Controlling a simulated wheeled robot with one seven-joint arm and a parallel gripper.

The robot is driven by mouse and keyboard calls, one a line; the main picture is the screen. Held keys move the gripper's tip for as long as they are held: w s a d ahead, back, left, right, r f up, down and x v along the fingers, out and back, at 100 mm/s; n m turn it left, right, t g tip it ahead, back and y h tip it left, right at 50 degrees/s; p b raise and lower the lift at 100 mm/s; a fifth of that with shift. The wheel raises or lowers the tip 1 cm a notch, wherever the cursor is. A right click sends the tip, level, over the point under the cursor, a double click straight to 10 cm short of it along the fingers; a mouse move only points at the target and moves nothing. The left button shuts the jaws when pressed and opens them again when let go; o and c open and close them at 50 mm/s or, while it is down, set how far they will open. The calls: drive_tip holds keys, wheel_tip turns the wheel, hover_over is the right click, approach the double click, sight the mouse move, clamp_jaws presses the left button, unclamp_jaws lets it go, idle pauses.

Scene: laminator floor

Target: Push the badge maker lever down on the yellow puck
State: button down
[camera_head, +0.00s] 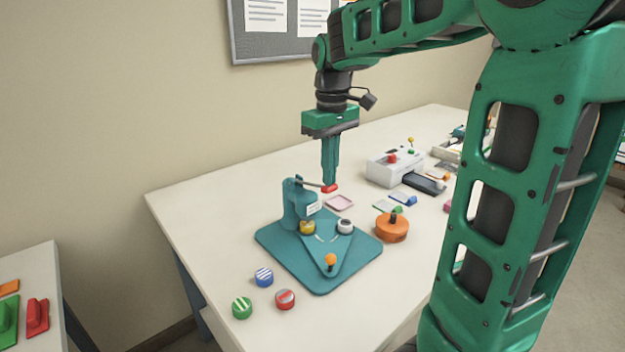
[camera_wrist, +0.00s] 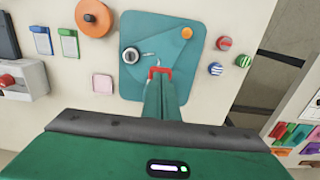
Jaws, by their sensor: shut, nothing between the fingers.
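The teal badge maker (camera_head: 290,207) stands on the white table, with a lever ending in a red grip (camera_head: 329,189). The lever sticks out to the right, roughly level. The yellow puck (camera_head: 308,228) sits on the base under the press head; a white and dark puck (camera_head: 345,226) sits beside it. An orange knob (camera_head: 330,259) stands at the front of the base plate. My gripper (camera_head: 329,182) is shut and empty, pointing down with its tips at the red grip; whether they touch I cannot tell. In the wrist view the red grip (camera_wrist: 159,71) shows at the fingertips, and the yellow puck is hidden.
Striped pucks in blue (camera_head: 264,277), green (camera_head: 242,307) and red (camera_head: 285,299) lie at the front left. An orange round thing (camera_head: 392,228) is right of the base plate. A white machine (camera_head: 394,166) stands behind. A pink square (camera_head: 339,202) lies behind the badge maker.

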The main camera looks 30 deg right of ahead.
sight(328, 193)
drive_tip(key=shift+f, duration=3)
drive_tip(key=shift+r, duration=5.55)
drive_tip(key=s+d+f+m, duration=0.1)
drive_tip(key=s+f+m, duration=0.2)
drive_tip(key=s+f, duration=0.2)
drive_tip(key=s+d+f+m, duration=0.1)
drive_tip(key=s+f, duration=0.4)
drive_tip(key=s, duration=0.6)
drive_tip(key=s+d+f+m, duration=0.1)
drive_tip(key=s+f+m, duration=0.3)
drive_tip(key=s, duration=0.5)
drive_tip(key=shift+d+f+m, duration=0.2)
drive_tip(key=shift+f+m, duration=0.1)
drive_tip(key=shift+f, duration=0.55)
